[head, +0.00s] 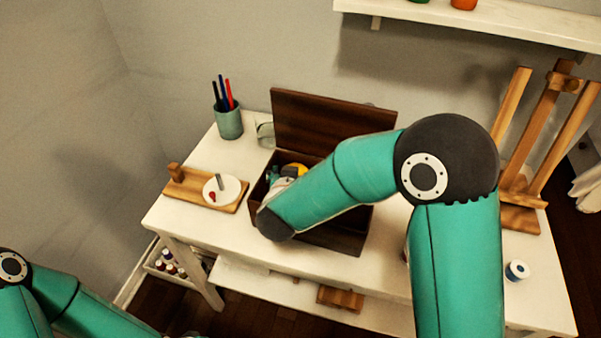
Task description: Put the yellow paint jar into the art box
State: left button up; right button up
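The art box (335,118) is a dark brown wooden box on the white table, with its lid standing open at the back. A yellow thing (297,168), likely the yellow paint jar, shows just above my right forearm, within the box opening. Most of it is hidden, and I cannot tell whether it rests on the bottom or is held. My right arm reaches across the box from the right, and its wrist hides much of the inside. My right gripper's fingers cannot be made out. My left arm is low at the left, its gripper out of view.
A cup with pens (229,122) stands at the back left of the table (535,290). A wooden board (190,190) with a white palette lies left of the box. A wooden easel (545,140) stands at the right. A wall shelf (480,22) hangs above. A small white-and-blue roll (517,270) lies front right.

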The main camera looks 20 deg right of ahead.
jog(key=p+v, duration=0.1)
jog(key=v, duration=1.1)
